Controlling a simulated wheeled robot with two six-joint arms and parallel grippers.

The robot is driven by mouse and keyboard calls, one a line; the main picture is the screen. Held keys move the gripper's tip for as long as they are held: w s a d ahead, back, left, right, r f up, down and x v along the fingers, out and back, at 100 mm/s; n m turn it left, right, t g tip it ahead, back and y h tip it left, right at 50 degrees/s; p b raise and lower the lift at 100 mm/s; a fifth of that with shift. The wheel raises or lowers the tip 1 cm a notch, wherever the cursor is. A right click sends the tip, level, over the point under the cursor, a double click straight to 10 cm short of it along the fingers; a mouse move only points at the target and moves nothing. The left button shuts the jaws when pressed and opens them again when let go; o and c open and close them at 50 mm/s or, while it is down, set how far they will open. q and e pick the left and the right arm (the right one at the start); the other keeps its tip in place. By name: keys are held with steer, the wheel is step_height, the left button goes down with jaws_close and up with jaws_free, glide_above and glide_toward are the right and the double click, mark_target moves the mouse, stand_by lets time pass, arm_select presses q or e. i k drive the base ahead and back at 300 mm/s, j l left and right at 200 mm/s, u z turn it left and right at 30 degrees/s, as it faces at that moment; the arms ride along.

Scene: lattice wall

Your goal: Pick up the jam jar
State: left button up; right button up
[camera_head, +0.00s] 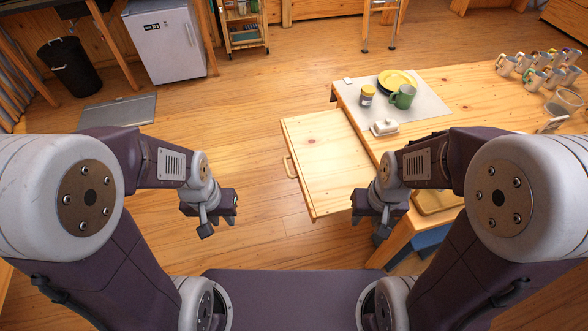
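The jam jar (367,96), a small dark glass jar with a yellow lid, stands upright on a pale mat (428,101) near the table's far left corner. A green mug (403,97) is close to its right, and a yellow plate lies behind it. My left gripper (217,222) hangs over the floor left of the table, far from the jar. My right gripper (381,222) is by the table's near left edge, well short of the jar. Nothing shows in either gripper; their finger gaps are not clear.
A wooden drawer (325,160) with a handle juts out left from the table (480,95). A white butter dish (384,127) sits in front of the jar. Several mugs (535,75) stand at the right. The floor left of the drawer is clear.

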mark_target(365, 102)
steer(key=i+l+u, duration=0.7)
steer(key=i+l, duration=0.05)
steer(key=i, duration=0.05)
